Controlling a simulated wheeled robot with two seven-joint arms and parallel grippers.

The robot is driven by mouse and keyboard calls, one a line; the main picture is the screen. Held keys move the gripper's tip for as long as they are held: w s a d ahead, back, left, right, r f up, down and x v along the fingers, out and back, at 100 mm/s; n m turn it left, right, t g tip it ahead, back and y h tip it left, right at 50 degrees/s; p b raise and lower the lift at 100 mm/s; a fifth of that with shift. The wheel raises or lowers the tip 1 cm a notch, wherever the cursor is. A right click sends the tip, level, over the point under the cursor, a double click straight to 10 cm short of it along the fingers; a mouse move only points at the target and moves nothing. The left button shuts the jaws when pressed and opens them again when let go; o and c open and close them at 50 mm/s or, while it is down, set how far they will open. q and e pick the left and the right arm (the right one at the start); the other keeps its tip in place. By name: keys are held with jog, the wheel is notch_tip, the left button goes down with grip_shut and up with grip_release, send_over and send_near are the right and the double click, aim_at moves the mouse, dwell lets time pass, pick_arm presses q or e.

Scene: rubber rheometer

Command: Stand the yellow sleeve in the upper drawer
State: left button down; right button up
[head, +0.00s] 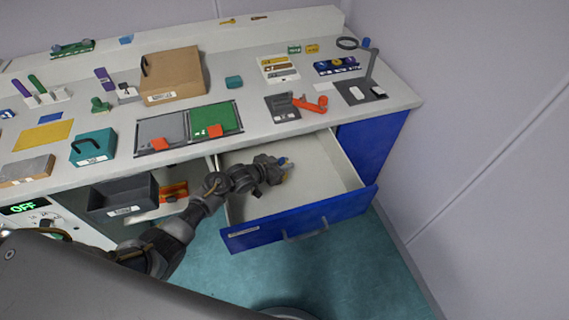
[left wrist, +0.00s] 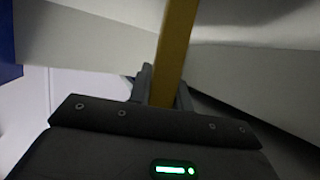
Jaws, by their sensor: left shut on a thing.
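The upper drawer (head: 330,203) is pulled out under the right part of the bench, with a blue front and a pale, bare inside. My left gripper (head: 284,168) is over the drawer's inside, near its middle. In the left wrist view its fingers (left wrist: 163,88) are shut on the yellow sleeve (left wrist: 176,42), a long yellow bar that runs out past the fingertips. I cannot tell whether the sleeve touches the drawer floor. My right gripper is not in view.
The bench edge overhangs the drawer's back. A dark grey open bin (head: 123,194) sits left of my arm. Bare drawer floor lies right of my gripper.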

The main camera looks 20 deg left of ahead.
pick_arm(q)
jog(key=shift+f, duration=0.3)
jog(key=c, duration=1.2)
grip_release()
jog(key=shift+r, duration=0.1)
notch_tip(320, 180, up, 14)
jog(key=p, duration=1.3)
